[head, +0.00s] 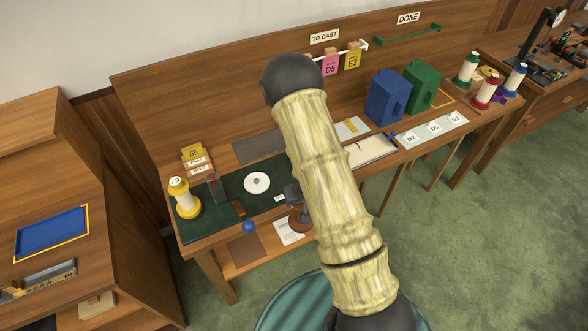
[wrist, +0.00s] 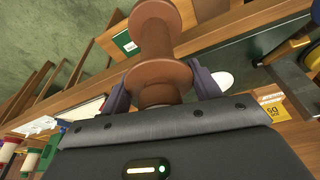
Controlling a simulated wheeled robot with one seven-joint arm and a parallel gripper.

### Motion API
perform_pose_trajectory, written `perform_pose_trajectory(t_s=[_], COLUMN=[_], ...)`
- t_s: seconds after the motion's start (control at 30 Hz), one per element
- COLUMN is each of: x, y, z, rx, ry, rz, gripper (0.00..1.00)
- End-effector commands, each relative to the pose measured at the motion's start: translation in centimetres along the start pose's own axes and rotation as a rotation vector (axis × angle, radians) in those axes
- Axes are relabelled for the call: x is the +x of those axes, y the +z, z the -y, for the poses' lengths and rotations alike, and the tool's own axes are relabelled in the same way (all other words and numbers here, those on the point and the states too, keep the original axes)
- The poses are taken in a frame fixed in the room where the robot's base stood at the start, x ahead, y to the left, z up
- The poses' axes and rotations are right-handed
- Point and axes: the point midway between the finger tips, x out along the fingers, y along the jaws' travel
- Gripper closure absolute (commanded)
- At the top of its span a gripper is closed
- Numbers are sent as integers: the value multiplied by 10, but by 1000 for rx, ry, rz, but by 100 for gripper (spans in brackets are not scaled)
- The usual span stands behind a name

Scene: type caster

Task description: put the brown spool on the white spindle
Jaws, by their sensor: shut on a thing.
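The brown spool (wrist: 158,75) is in my gripper (wrist: 160,93), with one finger on each side of its lower part in the wrist view. In the head view the spool (head: 299,219) shows partly behind my arm, at the bench's front edge. A round white disc with a small mark at its centre, which looks like the white spindle (head: 257,183), lies on the dark green mat, left of my gripper (head: 292,193). Part of it shows in the wrist view (wrist: 223,80) beside the right finger. The spool is apart from it.
A yellow-and-white spool (head: 185,199) and a dark grey block (head: 214,187) stand at the mat's left. A blue ball (head: 249,227) is at the front edge. Blue (head: 388,97) and green (head: 422,86) boxes stand at right. The mat (head: 228,206) has bare room around the disc.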

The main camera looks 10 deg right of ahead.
Motion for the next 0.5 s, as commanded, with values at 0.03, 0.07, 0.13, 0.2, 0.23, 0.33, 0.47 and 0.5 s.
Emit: perform_pose_trajectory(t_s=[0.03, 0.07, 0.13, 0.2, 0.23, 0.33, 0.47, 0.5], x=[13, 17, 26, 35, 41, 59, 82, 88], y=[1, 2, 4, 7, 8, 13, 19, 21], z=[1, 1, 1, 1, 0, 0, 0, 0], rx=[1, 2, 2, 3, 4, 5, 5, 5], ry=[-2, -2, -2, -2, -2, -1, -1, -1], rz=[-4, -4, -3, -3, -3, -3, -3, -3], gripper=[76, 76, 76, 76, 76, 76, 76, 76])
